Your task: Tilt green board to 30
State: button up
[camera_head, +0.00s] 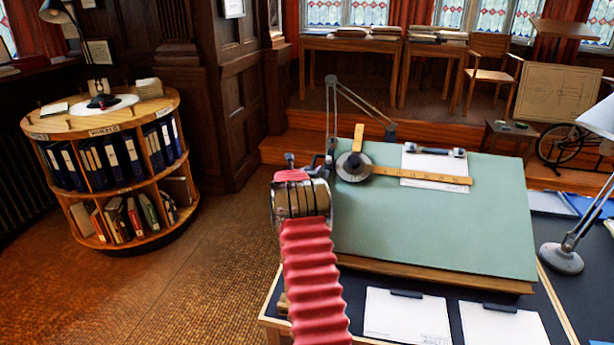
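The green board (440,231) lies on the dark-topped table at the right, tilted, with its far edge higher than its wooden front edge. A drafting machine (354,167) with two wooden rulers rests on its upper left part, and its jointed arm rises behind the far edge. My arm, in a red ribbed sleeve, reaches up from the bottom to the board's left edge. My gripper (304,163) is small and dark beside the board's upper left corner. Its fingers, and whether they touch anything there, cannot be made out. No angle scale can be read.
White sheets (407,316) with dark clips lie on the table in front of the board. A desk lamp (562,258) stands close to its right. A round bookshelf (110,122) with binders stands at the left. The floor between is clear.

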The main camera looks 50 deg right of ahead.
jog(key=v, duration=1.3)
jog(key=shift+s+a, duration=0.25)
dwell(0.4)
jog(key=s+a+r+m+g+y, duration=0.1)
jog(key=s+a+r+m+y, duration=0.1)
jog(key=s+a+r+m, duration=0.6)
jog(key=s+a+r+m+g+y, duration=0.15)
jog(key=a+r+m, duration=0.25)
jog(key=a, duration=0.8)
jog(key=s+a+m+t+y, duration=0.1)
jog(key=s+a+m+y, duration=0.2)
jog(key=s+a, duration=0.4)
jog(key=s+a+f+m+t+y, duration=0.1)
jog(key=s+a+m+y, duration=0.3)
jog(key=a, duration=1.2)
jog(key=s+a+f+m+t+y, duration=0.1)
jog(key=s+a+m+y, duration=0.2)
jog(key=s+a, duration=0.7)
jog(key=shift+s+a+m+y, duration=0.35)
jog(key=shift+a+m, duration=0.55)
jog(key=shift+a, duration=0.3)
